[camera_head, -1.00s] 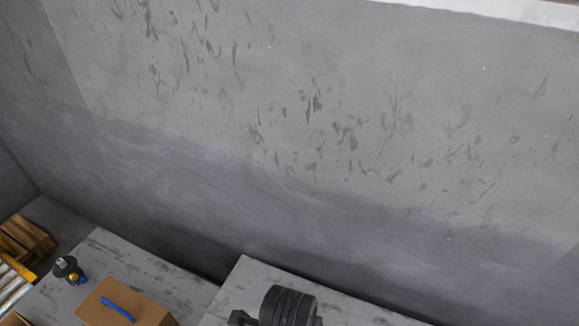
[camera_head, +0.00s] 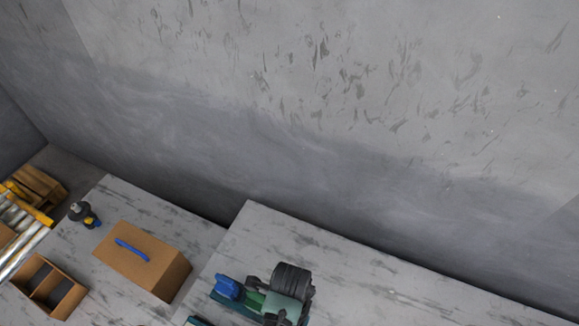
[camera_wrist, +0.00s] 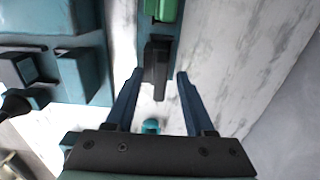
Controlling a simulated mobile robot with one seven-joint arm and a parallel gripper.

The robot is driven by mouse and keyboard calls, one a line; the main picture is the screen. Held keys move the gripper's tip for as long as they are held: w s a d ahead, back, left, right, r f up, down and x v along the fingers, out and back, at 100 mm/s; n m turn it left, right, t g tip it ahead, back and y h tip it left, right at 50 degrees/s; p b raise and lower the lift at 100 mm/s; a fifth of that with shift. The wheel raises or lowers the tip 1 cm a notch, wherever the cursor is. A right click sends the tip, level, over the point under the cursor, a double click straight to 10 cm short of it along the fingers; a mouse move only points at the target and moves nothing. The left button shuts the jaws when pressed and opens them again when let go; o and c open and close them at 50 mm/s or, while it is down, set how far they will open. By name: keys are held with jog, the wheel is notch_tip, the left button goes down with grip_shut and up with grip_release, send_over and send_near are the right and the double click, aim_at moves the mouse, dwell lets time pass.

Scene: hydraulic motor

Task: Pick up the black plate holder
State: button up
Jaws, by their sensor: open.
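In the wrist view, a small black block (camera_wrist: 157,66), which looks like the black plate holder, stands at the end of a teal strip with a green part (camera_wrist: 165,10). My gripper (camera_wrist: 159,76) is open, with one dark blue finger on each side of the block's lower end. Gaps show between the block and both fingers, and I cannot tell their depth relation. In the head view, a teal and green assembly with a black ribbed cylinder (camera_head: 293,279) shows at the bottom; I cannot tell the holder or gripper apart there.
A large teal body with black fittings (camera_wrist: 80,70) stands close to the left of my gripper. In the head view, a cardboard box (camera_head: 150,270) with a blue handle and a divided open box (camera_head: 35,300) lie left. The worktop (camera_head: 370,275) is clear at right.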

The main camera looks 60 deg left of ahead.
jog(key=shift+f, duration=0.2)
grip_shut()
dwell(1.3)
